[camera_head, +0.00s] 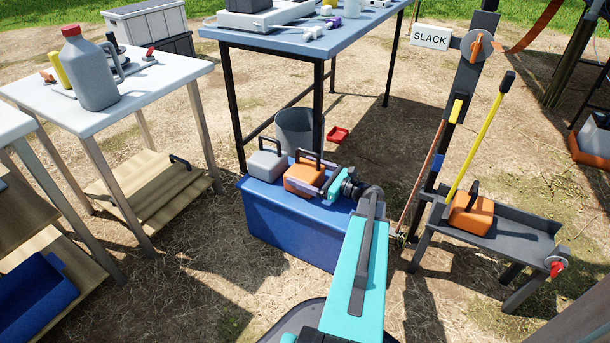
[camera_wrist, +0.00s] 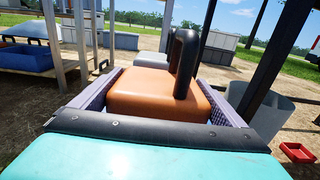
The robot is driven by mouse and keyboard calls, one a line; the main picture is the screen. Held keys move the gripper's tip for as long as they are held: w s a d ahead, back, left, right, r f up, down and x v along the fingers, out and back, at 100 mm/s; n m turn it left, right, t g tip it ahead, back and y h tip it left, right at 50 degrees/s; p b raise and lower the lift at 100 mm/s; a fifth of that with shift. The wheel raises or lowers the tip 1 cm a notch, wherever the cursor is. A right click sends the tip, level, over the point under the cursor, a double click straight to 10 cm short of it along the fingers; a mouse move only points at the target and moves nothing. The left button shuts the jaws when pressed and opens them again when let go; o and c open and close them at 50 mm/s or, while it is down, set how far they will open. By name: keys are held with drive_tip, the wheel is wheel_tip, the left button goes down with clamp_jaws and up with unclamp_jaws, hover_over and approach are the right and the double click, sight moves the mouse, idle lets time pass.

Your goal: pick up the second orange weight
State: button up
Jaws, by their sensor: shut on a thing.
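Another orange weight (camera_head: 470,214) rests on the dark bench at the right, beside a yellow lever.
A grey weight (camera_head: 267,164) stands on the blue box (camera_head: 290,225) just left of the held one. A grey bucket (camera_head: 300,130) and red tray (camera_head: 337,134) are behind. A blue-topped table (camera_head: 300,40) stands at the back. Bare ground lies in front.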

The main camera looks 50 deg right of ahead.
sight(305, 169)
drive_tip(key=shift+r, duration=0.2)
drive_tip(key=shift+r+p, duration=2.55)
drive_tip(key=shift+r, duration=2.4)
